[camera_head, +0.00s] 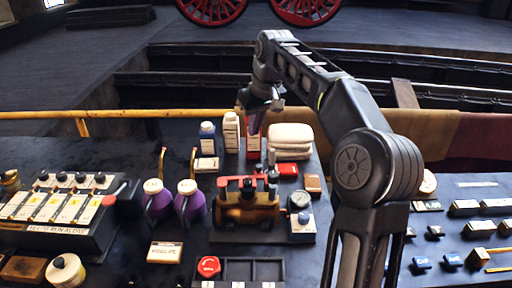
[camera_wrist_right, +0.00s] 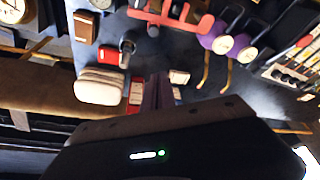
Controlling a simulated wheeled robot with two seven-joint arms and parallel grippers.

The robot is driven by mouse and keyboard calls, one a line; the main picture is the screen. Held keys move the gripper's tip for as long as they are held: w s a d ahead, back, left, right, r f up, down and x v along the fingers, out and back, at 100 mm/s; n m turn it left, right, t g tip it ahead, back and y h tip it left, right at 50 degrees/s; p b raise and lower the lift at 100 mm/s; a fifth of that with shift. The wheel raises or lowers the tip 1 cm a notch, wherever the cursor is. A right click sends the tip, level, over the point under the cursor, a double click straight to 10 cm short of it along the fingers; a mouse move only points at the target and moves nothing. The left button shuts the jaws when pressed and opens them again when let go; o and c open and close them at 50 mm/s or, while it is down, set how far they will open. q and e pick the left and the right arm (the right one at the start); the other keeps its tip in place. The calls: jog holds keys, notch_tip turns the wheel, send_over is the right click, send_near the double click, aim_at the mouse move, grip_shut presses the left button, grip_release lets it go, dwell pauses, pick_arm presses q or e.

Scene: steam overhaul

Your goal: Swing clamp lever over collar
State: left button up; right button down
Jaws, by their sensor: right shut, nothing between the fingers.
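A brass-coloured fixture (camera_head: 247,210) with a dark base stands on the bench at the middle. A red bar, which looks like the clamp lever (camera_head: 230,182), lies across its top with dark round parts beside it. The red bar also shows at the top of the right wrist view (camera_wrist_right: 172,20). I cannot tell the collar apart from the dark parts. My right gripper (camera_head: 256,126) hangs behind and above the fixture, pointing down, apart from it. Its fingers (camera_wrist_right: 158,88) are shut and empty in the right wrist view. My left gripper is out of view.
Two purple bottles (camera_head: 187,203) stand left of the fixture. A red knob (camera_head: 208,266) is in front. A yellow rail (camera_head: 110,114) edges the bench.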

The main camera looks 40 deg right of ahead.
jog(key=shift+s+a, duration=0.15)
notch_tip(320, 180, down, 10)
jog(key=p, duration=0.2)
jog(key=shift+s+r, duration=0.15)
jog(key=shift+s, duration=0.1)
dwell(0.4)
